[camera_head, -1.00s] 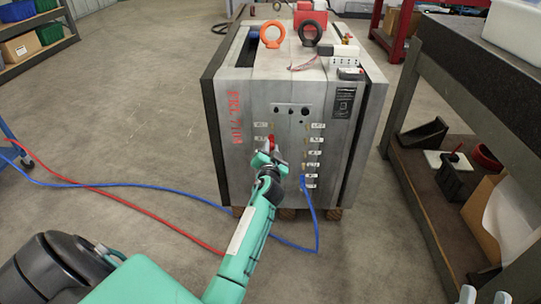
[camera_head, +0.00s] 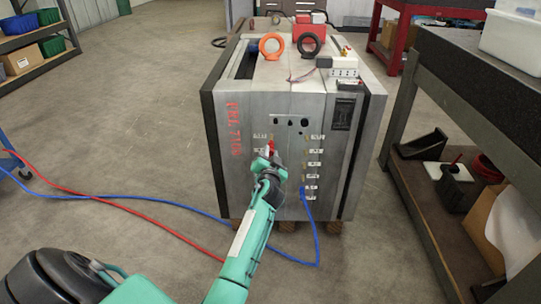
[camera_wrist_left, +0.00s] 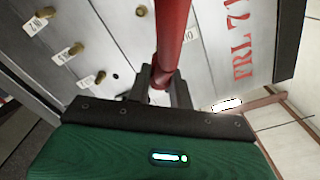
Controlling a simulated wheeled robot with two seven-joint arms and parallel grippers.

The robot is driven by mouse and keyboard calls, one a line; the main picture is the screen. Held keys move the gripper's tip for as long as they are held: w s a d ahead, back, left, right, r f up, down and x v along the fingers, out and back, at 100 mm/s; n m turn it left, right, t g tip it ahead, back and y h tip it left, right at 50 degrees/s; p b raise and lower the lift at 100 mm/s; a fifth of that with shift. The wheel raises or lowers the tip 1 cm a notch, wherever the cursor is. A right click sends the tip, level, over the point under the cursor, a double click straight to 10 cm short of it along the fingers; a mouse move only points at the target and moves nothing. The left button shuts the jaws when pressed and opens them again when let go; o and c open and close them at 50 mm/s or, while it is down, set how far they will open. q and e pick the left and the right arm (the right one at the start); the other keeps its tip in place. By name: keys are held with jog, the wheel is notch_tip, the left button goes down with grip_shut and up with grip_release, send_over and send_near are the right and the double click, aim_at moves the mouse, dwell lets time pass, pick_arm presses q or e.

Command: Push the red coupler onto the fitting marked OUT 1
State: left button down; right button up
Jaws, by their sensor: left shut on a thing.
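My left gripper (camera_head: 268,160) is shut on the red coupler (camera_head: 271,146) in front of the mould base's front face (camera_head: 245,180). In the left wrist view the coupler and its red hose (camera_wrist_left: 174,35) run up from between the dark jaws (camera_wrist_left: 160,88). Brass fittings (camera_wrist_left: 76,48) with small white labels show to the left there. My right gripper does not show.
A blue hose (camera_head: 315,235) is plugged into the right column of fittings and loops over the floor. A red hose (camera_head: 150,215) lies on the floor to the left. A workbench (camera_head: 470,75) stands close on the right. Orange (camera_head: 271,46) and black (camera_head: 311,42) lifting eyes top the base.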

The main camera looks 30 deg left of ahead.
aim_at(271, 148)
pick_arm(q)
jog(key=shift+b+x, duration=0.85)
jog(key=shift+x, duration=0.55)
dwell(1.6)
jog(key=shift+w+a, duration=0.25)
jog(key=shift+w, duration=0.15)
dwell(0.4)
jog(key=shift+r, duration=0.1)
jog(key=c, duration=0.8)
grip_release()
jog(key=shift+o, duration=0.2)
jog(key=shift+v, duration=1)
jog(key=shift+p+v, duration=0.75)
jog(key=shift+v, duration=1.7)
